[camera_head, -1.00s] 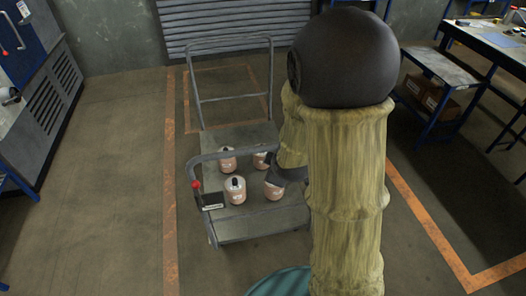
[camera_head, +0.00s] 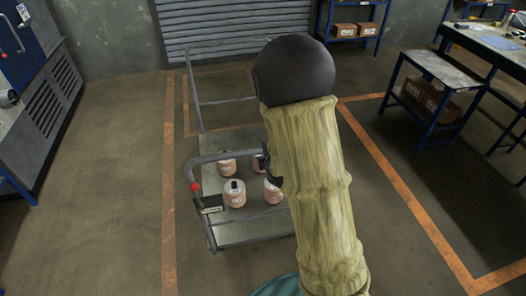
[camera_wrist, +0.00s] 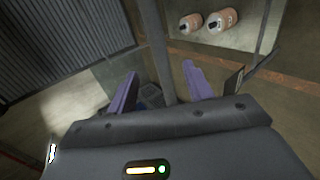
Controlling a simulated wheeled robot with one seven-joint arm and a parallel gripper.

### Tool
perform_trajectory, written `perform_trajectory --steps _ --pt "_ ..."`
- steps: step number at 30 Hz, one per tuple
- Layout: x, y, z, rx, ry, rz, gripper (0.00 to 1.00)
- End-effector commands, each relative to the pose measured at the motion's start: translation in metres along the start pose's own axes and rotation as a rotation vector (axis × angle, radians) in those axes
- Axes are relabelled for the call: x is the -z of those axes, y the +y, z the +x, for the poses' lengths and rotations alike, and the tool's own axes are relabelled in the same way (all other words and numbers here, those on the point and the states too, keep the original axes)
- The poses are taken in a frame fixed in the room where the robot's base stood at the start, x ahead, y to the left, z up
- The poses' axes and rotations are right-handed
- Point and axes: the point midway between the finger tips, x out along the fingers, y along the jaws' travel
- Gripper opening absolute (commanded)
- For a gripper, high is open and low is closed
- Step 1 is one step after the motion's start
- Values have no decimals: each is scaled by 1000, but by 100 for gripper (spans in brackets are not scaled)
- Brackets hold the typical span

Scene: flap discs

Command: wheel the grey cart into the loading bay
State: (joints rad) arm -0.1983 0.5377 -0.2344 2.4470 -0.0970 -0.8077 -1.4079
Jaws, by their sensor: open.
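The grey cart (camera_head: 250,230) stands on the floor left of my arm, with a push handle (camera_head: 215,157) at its near end and a taller frame at its far end. Several pink-and-white canisters (camera_head: 235,194) stand on its deck. An orange-lined floor area (camera_head: 186,100) lies beyond it, before the shutter; I take this as the loading bay. My gripper (camera_head: 264,163), partly hidden by my arm, is at the right part of the near handle. In the wrist view its purple fingers (camera_wrist: 160,88) are apart, with a grey bar (camera_wrist: 157,48) showing between them. I cannot tell whether they touch it.
A grey shutter (camera_head: 235,28) closes the back wall. A blue machine (camera_head: 45,95) stands at the left. A blue-framed table (camera_head: 440,70) and shelf (camera_head: 350,38) with boxes stand at the right. Floor left of the cart is clear.

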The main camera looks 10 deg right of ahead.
Motion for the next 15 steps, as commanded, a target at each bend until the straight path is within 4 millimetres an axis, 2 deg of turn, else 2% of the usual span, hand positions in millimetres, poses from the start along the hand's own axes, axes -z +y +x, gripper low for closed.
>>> perform_trajectory --steps 1,9,15 --pt "0 -2 12 1 0 0 51" --pt "0 -4 66 -1 0 -1 51" --pt "0 -2 85 0 0 1 51"
